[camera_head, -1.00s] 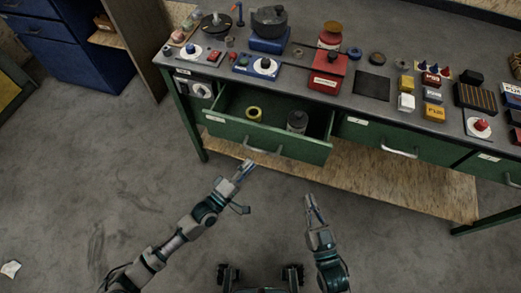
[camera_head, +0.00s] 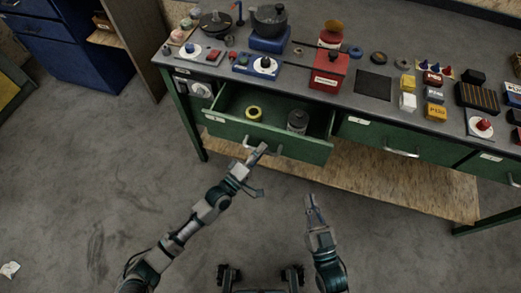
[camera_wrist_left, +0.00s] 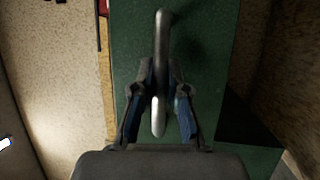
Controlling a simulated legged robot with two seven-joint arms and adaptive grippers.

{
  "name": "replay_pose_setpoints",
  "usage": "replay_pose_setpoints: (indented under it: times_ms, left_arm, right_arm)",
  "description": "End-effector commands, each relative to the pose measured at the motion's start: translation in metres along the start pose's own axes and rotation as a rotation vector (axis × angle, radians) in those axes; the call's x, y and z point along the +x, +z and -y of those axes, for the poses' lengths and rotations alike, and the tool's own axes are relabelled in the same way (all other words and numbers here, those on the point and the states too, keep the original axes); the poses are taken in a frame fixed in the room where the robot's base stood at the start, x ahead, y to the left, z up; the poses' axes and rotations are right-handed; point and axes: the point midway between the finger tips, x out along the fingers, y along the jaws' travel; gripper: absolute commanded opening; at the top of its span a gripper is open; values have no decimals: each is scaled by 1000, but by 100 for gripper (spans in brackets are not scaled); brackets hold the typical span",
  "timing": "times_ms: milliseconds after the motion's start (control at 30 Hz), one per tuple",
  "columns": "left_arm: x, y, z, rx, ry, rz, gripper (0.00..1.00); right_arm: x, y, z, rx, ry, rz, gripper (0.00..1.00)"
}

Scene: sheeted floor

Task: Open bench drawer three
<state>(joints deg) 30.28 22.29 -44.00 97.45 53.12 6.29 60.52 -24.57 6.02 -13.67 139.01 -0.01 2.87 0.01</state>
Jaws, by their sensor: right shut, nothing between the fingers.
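The left green bench drawer (camera_head: 225,128) stands open, showing a yellow ring and a grey jar inside. Its pale bar handle (camera_wrist_left: 162,60) runs between the fingers of my left gripper (camera_wrist_left: 160,105), which are apart with a visible gap on the right side of the bar. In the head view my left gripper (camera_head: 261,149) is at this handle and partly hides it. The middle drawer (camera_head: 365,135) and the right drawer (camera_head: 484,163) are closed. Drawer labels are too small to read. My right gripper (camera_head: 311,200) is shut and empty, below the bench front, apart from any drawer.
The bench top (camera_head: 300,62) is crowded with a red box (camera_head: 329,70), a pot on a blue base (camera_head: 268,43) and several small blocks. A wooden lower shelf (camera_head: 400,187) lies under the drawers. A blue cabinet (camera_head: 75,62) stands at left. The floor in front is clear.

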Motion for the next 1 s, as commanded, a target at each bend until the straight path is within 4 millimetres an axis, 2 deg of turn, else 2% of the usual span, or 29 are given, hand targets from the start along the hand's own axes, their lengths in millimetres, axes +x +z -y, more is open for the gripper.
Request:
replay_pose_setpoints:
  times_ms: [267, 467, 600, 700, 800, 1000]
  left_arm:
    - [-8, 3, 0, 0, -7, 1, 0]
    - [-46, 18, -9, 2, -10, 1, 0]
    - [-75, 30, -14, 1, -12, 1, 0]
    - [-90, 36, -16, 1, -12, 1, 0]
    - [-98, 39, -17, 1, -12, 1, 0]
    - [-100, 40, -15, 1, -12, -1, 0]
  right_arm:
    - [0, 1, -1, -8, -1, 34, 0]
    - [-8, 29, -7, -21, 12, 273, 0]
    - [-22, 52, -11, -28, 23, 450, 0]
    - [-31, 64, -14, -30, 30, 541, 0]
    - [-37, 71, -16, -31, 33, 590, 0]
    - [-39, 75, -16, -30, 34, 606, 0]
